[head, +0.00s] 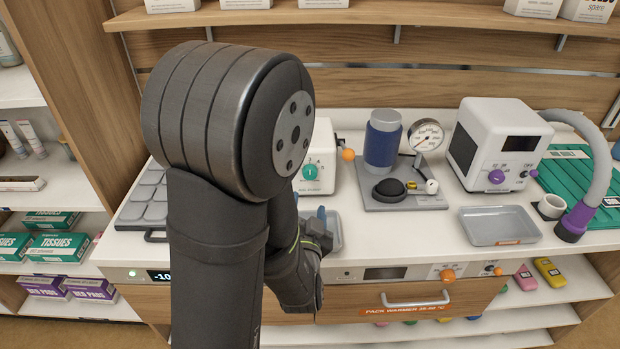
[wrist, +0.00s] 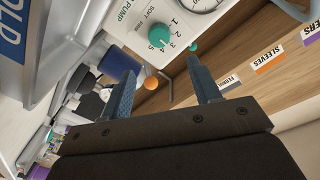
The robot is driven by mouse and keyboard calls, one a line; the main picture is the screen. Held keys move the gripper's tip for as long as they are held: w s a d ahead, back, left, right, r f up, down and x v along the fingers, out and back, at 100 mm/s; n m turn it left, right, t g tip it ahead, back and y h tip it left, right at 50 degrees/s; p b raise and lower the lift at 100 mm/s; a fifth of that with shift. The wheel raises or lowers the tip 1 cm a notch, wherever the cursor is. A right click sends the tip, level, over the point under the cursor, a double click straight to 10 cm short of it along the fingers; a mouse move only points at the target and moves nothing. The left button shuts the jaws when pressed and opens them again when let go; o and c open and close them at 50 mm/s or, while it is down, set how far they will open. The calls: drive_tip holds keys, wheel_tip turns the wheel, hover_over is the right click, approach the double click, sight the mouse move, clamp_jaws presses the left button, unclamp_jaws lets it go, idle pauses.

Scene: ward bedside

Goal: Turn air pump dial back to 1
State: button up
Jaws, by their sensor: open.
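The air pump (head: 318,160) is a white box on the counter, partly hidden behind my arm in the head view. Its round teal dial (head: 312,174) faces the front. In the wrist view the white pump panel (wrist: 215,25) shows the teal dial (wrist: 160,36) beside numbers and the words SOFT and PUMP. I cannot tell clearly which number the dial points to. My gripper (wrist: 161,64) is open and empty. The dial lies beyond the fingertips, roughly between them in the picture, and the fingers look apart from it. In the head view my gripper (head: 321,222) is low in front of the pump.
An orange knob (head: 348,154) is beside the pump. A grey stand with a blue-wrapped cylinder (head: 383,142) and gauge is to the right. Farther right are a white device with a purple knob (head: 497,177) and a grey tray (head: 500,226). A drawer handle (head: 415,300) juts out below.

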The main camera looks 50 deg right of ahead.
sight(310, 174)
drive_tip(key=x, duration=1.1)
drive_tip(key=c, duration=1)
drive_tip(key=shift+n, duration=2.2)
drive_tip(key=o, duration=1)
